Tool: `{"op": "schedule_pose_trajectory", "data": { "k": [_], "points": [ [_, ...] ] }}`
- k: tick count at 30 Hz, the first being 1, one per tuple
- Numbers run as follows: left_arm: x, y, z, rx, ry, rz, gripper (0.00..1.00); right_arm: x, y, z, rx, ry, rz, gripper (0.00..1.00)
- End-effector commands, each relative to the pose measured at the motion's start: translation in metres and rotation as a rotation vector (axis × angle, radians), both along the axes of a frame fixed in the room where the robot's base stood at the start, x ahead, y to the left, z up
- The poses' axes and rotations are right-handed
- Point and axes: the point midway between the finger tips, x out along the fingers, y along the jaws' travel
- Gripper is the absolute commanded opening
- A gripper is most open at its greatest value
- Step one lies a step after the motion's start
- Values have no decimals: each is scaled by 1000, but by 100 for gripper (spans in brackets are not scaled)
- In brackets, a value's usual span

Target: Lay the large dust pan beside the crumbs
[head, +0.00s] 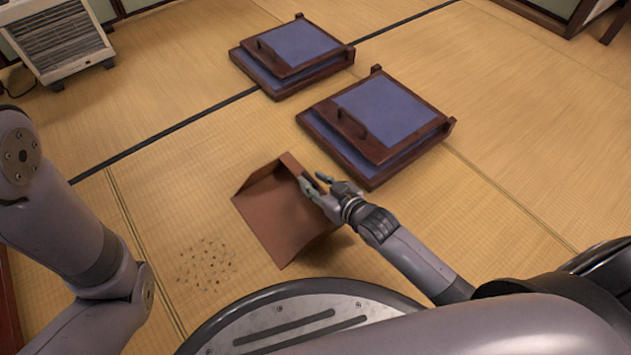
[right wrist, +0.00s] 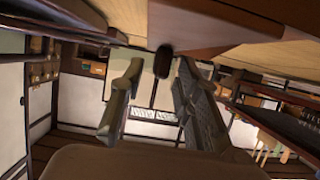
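The large dust pan (head: 280,217) is a brown, open-fronted scoop right of the crumbs (head: 207,265), which lie scattered on the tatami. Its raised back wall is toward the chairs. I cannot tell whether it lies fully flat. My right gripper (head: 315,181) is at the pan's right rear edge. In the right wrist view its fingers (right wrist: 155,85) stand apart, with a dark rounded end (right wrist: 164,61) seen between their tips; I cannot tell whether this is the pan's handle. My left arm shows at the left of the head view, but its gripper is hidden or out of view.
Two dark wooden legless chairs with blue cushions stand beyond the pan, one nearer (head: 390,115) and one farther (head: 300,45). A pale louvered heater (head: 58,40) is at the back left. The tatami left of the pan is clear apart from the crumbs.

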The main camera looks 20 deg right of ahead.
Motion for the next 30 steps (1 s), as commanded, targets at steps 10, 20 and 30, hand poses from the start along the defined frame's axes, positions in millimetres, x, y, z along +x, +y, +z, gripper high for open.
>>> {"op": "schedule_pose_trajectory", "data": {
  "k": [10,20,30],
  "points": [
    [0,0,3,0,0,1,40,-2,-1,4,-1,2,0,31],
    [0,0,50,0,0,1,40,-54,-19,32,-2,6,1,31],
    [0,0,79,-1,-1,1,40,-100,-36,48,0,2,0,31]
  ]
}}
